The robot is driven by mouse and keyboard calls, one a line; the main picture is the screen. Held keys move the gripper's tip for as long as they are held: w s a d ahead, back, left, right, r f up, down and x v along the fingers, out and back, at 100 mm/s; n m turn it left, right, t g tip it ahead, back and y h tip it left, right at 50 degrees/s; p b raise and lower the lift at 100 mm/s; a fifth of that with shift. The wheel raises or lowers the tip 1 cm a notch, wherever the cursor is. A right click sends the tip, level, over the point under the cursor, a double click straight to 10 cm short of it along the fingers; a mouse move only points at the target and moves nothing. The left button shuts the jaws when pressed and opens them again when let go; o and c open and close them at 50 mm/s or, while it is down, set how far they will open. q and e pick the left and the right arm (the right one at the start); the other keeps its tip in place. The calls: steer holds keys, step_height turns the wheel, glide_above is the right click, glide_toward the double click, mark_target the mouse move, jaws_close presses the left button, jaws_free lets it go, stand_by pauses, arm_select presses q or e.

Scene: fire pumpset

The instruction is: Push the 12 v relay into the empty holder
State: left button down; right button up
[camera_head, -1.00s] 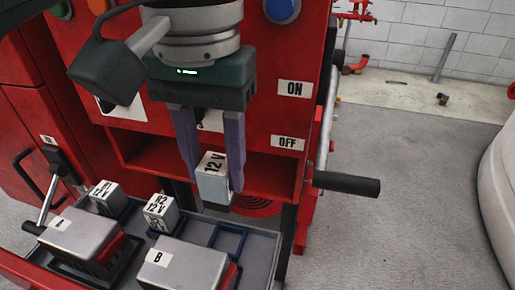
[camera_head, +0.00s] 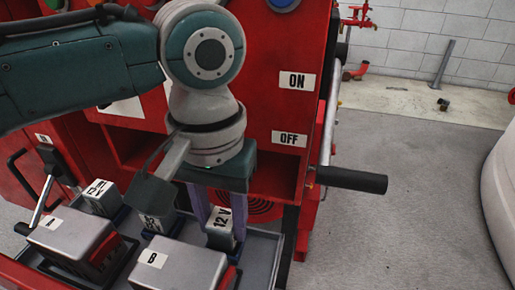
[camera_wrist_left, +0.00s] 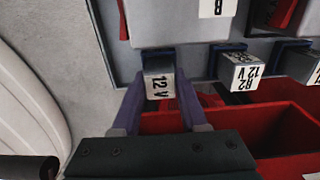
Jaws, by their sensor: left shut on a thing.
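The 12 V relay (camera_head: 221,230) is a small light-grey block with a "12 V" label; it also shows in the left wrist view (camera_wrist_left: 159,87). My left gripper (camera_head: 218,226) is shut on it, with a purple finger on each side. The relay is low over the tray, at the blue-rimmed holder (camera_wrist_left: 150,52). The holder is mostly hidden behind the relay, and I cannot tell how far the relay is seated. My right gripper is not in view.
The R2 relay (camera_wrist_left: 240,70) and the R1 relay (camera_head: 101,197) stand in the same tray (camera_head: 262,250). Grey blocks A (camera_head: 75,235) and B (camera_head: 180,265) are in front. A black-gripped handle (camera_head: 345,179) sticks out to the right of the red cabinet.

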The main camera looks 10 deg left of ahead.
mark_target(223, 220)
arm_select(q)
steer(key=shift+c, duration=2.2)
jaws_free()
step_height(223, 220, up, 12)
steer(key=p, duration=0.2)
steer(key=shift+r+p, duration=0.15)
steer(key=shift+p, duration=0.15)
